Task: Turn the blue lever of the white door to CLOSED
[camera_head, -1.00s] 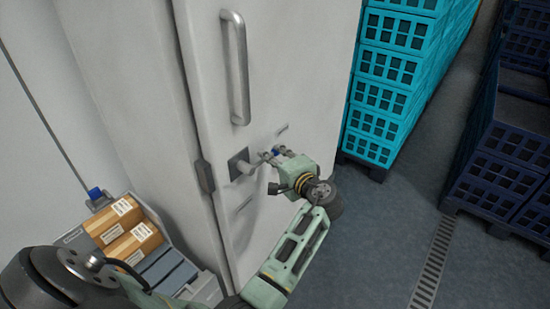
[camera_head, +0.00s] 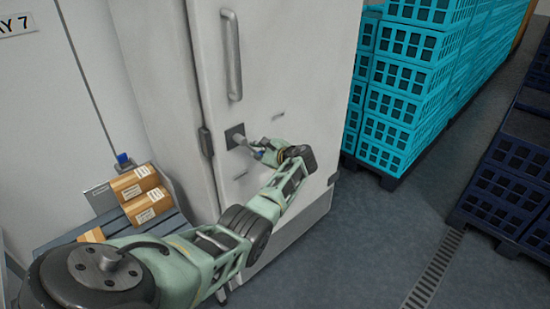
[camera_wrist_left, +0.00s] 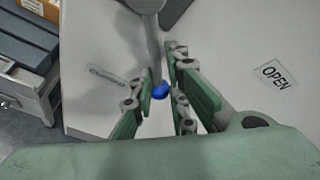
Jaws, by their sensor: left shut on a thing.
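The white door (camera_head: 290,70) has a dark square plate (camera_head: 234,131) from which a grey lever (camera_head: 240,141) points right and slightly down. In the left wrist view the lever's grey shaft (camera_wrist_left: 153,50) runs down to its blue end (camera_wrist_left: 161,91). My left gripper (camera_head: 259,149) is at the lever's end, and its green fingers (camera_wrist_left: 165,92) are shut around the end from both sides. The fingers hide part of it. An OPEN label (camera_wrist_left: 277,75) is on the door to the right in the wrist view. My right gripper is not in view.
A vertical grey handle (camera_head: 231,55) is above the lever. Cardboard boxes (camera_head: 147,204) sit on a grey surface left of the door. Turquoise crates (camera_head: 400,105) are stacked to the right, and dark blue crates (camera_head: 510,185) stand farther right. Floor between the crates is clear.

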